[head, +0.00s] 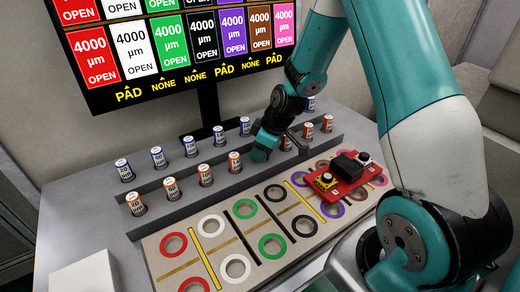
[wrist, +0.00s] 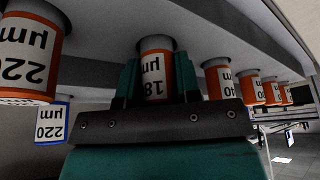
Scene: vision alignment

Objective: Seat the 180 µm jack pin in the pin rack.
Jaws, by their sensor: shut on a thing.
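The 180 µm jack pin (wrist: 154,72) is orange with a white label; part of its number shows in the wrist view. My gripper (wrist: 155,90) is shut on it, with a teal finger on each side. In the head view my gripper (head: 264,146) is down at the front row of the grey pin rack (head: 108,196), and it hides the pin there. In the wrist view the pin's far end meets the rack, in line with the other orange pins. I cannot tell how deep it sits.
Orange pins stand close on both sides, a 220 µm pin (wrist: 28,62) and another pin (wrist: 219,80). Blue pins (head: 158,156) fill the back row. In front lies a board with coloured rings (head: 212,225) and a red block (head: 345,178). A screen (head: 180,45) stands behind.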

